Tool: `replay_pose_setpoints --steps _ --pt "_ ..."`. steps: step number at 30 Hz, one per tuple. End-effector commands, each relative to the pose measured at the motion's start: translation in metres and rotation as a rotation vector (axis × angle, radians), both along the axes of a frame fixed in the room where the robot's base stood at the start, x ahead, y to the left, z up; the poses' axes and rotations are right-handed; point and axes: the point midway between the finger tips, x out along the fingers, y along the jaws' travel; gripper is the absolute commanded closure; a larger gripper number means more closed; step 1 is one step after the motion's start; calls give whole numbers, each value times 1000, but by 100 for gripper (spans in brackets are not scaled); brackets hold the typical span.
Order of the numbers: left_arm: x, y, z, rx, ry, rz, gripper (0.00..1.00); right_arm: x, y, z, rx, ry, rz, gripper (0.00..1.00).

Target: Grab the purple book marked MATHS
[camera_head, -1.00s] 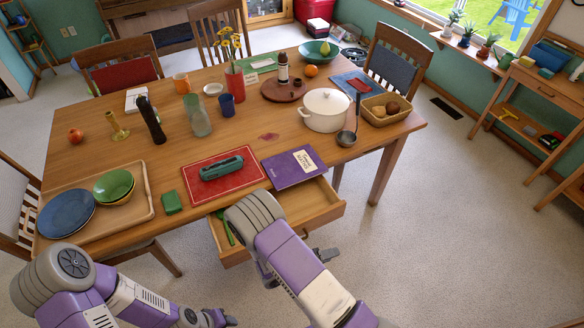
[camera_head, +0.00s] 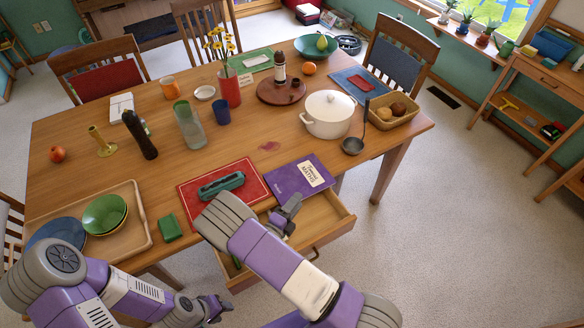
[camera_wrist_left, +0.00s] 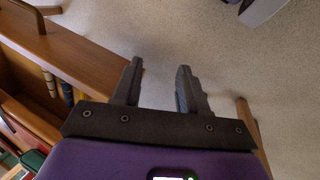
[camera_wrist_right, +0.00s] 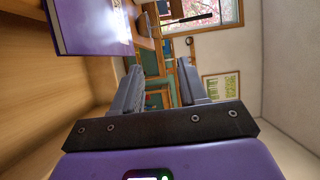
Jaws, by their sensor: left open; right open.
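The purple book (camera_head: 296,179) with a white label lies flat on the table's near edge, right of the red mat. In the right wrist view, the purple book (camera_wrist_right: 90,27) shows at upper left, apart from the fingers. My right gripper (camera_head: 296,202) is open and empty just below the book's front edge, over the open drawer. Its two fingers also show in the right wrist view (camera_wrist_right: 165,88). My left gripper (camera_head: 222,306) is low in front of the table. The left wrist view shows its fingers (camera_wrist_left: 161,88) open and empty above the floor.
An open drawer (camera_head: 325,231) juts out below the book. A red mat (camera_head: 190,196) with a green case (camera_head: 221,185) lies left of it. A white pot (camera_head: 328,116) and a ladle (camera_head: 353,145) stand behind it. A tray with bowls (camera_head: 142,222) is at left.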

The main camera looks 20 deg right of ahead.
Motion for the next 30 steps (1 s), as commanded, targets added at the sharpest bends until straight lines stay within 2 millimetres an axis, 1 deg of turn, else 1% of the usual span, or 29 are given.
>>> replay_pose_setpoints --steps 2,5,9,12,15,18,23,30 --pt "0 0 -2 0 0 0 57 -1 0 -5 0 2 0 57" --pt "0 0 -6 0 1 0 57 -1 -1 -21 0 4 -1 57" --pt "-1 0 -15 0 1 0 57 -1 -1 -52 0 4 -2 57" --pt "-1 0 -20 0 1 0 57 -1 -1 -71 0 2 -2 57" --pt "0 0 -23 0 1 0 57 -1 0 -84 1 2 -2 57" --pt "0 0 -22 0 1 0 57 4 -9 -81 0 -1 -3 57" --pt "0 0 -23 0 0 0 57 10 -19 -81 0 -1 -4 57" --pt "0 0 -27 0 0 0 57 29 -53 -81 1 -3 -5 57"
